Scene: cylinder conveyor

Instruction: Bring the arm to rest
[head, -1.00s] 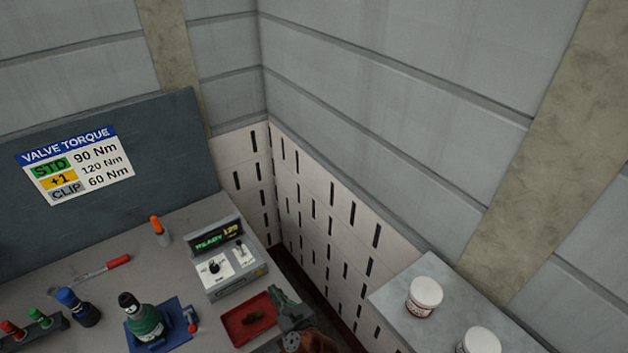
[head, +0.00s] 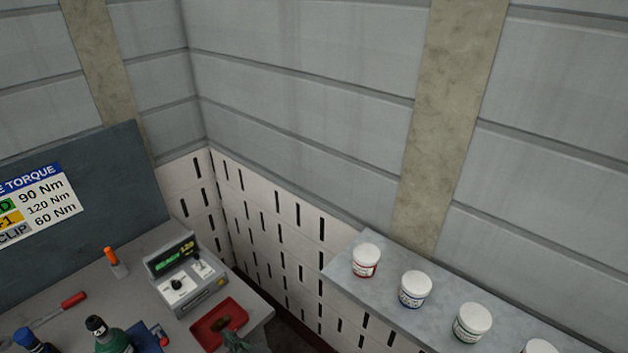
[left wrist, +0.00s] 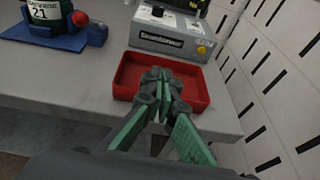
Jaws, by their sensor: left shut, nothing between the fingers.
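My left gripper (head: 236,341) shows at the bottom edge of the head view, at the near side of a red tray (head: 203,331). In the left wrist view my left gripper (left wrist: 162,76) has its green and grey fingers closed together with nothing between them. Its tips overlap the red tray (left wrist: 128,87) in the picture; I cannot tell their height above it. A small brownish thing shows in the tray in the head view, partly hidden. My right gripper is not in view.
A grey meter box (head: 186,284) stands behind the tray on the bench. A green bottle (head: 108,338), a red-handled tool (head: 73,299) and an orange-capped item (head: 112,257) are to the left. Several white tubs, one red-labelled (head: 366,260), stand on a shelf (head: 345,276) at right.

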